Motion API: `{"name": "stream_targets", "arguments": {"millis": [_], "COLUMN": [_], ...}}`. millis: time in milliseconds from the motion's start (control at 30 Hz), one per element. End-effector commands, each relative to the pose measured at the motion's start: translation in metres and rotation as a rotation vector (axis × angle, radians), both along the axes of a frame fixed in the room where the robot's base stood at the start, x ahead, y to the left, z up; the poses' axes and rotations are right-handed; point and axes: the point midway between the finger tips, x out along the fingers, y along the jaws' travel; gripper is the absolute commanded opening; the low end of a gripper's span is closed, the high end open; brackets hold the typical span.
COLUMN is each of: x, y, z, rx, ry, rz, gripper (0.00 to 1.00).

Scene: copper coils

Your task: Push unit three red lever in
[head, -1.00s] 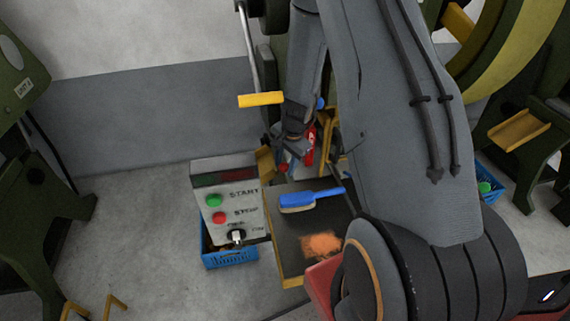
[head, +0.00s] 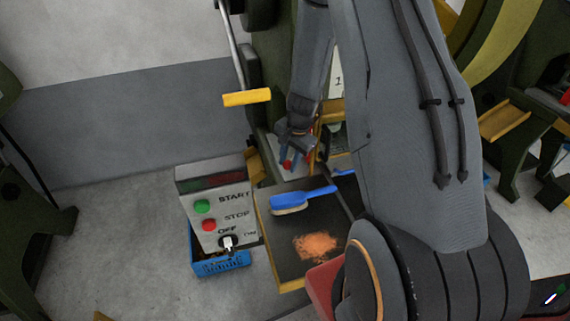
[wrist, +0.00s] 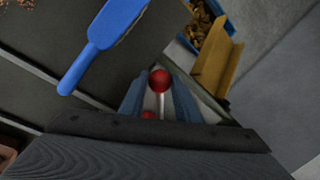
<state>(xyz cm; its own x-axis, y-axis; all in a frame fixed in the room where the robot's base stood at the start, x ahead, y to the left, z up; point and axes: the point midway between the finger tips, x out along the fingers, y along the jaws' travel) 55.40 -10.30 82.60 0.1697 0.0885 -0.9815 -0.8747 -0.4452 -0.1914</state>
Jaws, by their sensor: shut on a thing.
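A red ball knob on a thin metal rod, the red lever (wrist: 161,80), stands between my two blue fingers in the wrist view. My gripper (wrist: 158,92) is shut on it, with the ball at the fingertips. In the head view my gripper (head: 291,152) points down at the machine behind the tray, and a red knob (head: 287,164) shows at its tips. A second red spot (wrist: 148,115) shows deeper between the fingers in the wrist view. My arm hides much of the machine, and I cannot read a unit three label.
A blue brush (head: 300,199) lies on the dark tray (head: 338,210) near copper-coloured grains (head: 318,246). A control box (head: 213,207) stands left, above a blue crate (head: 221,262). A yellow handle (head: 246,97) sticks out left of my arm. Open floor lies left.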

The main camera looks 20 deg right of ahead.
Motion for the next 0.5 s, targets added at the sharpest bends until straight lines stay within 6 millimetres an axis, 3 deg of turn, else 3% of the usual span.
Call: {"name": "stream_targets", "arguments": {"millis": [267, 300, 367, 500], "x": [-0.0012, -0.0011, -0.0010, -0.0007], "y": [-0.0061, -0.0064, -0.0061, -0.0043], "z": [0.0004, 0.0003, 0.0003, 0.0002], "rx": [-0.003, -0.004, -0.004, -0.002], "ry": [-0.001, -0.002, -0.002, -0.001], "rz": [-0.006, -0.006, -0.006, -0.003], "gripper": [0.00, 0.36, 0.46, 0.47]}}
